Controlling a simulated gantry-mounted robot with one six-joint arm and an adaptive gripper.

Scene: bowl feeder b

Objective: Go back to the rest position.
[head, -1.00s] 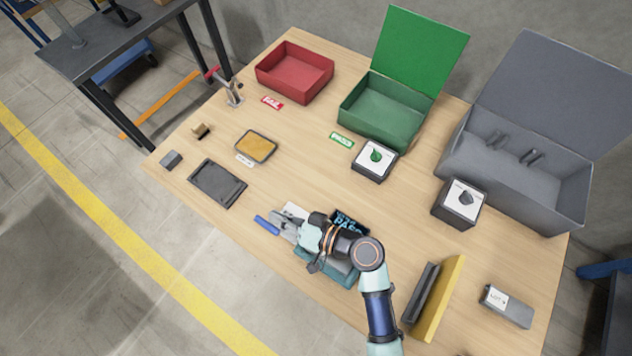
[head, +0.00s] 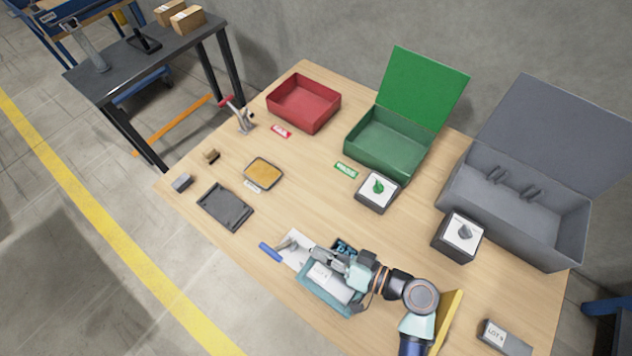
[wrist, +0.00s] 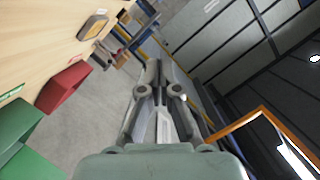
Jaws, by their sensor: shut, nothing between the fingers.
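My gripper (head: 318,255) is above the teal tray (head: 312,293) near the front of the wooden table in the head view. Its fingers are shut and empty. In the wrist view my gripper (wrist: 162,72) points out past the table, level with the room. A pale labelled block (head: 332,282) lies in the teal tray below my gripper. My arm partly hides the tray and the dark printed item behind it.
A blue-handled tool (head: 271,252) lies left of the tray. A red bin (head: 303,103), an open green box (head: 388,142) and an open grey box (head: 515,215) stand along the back.

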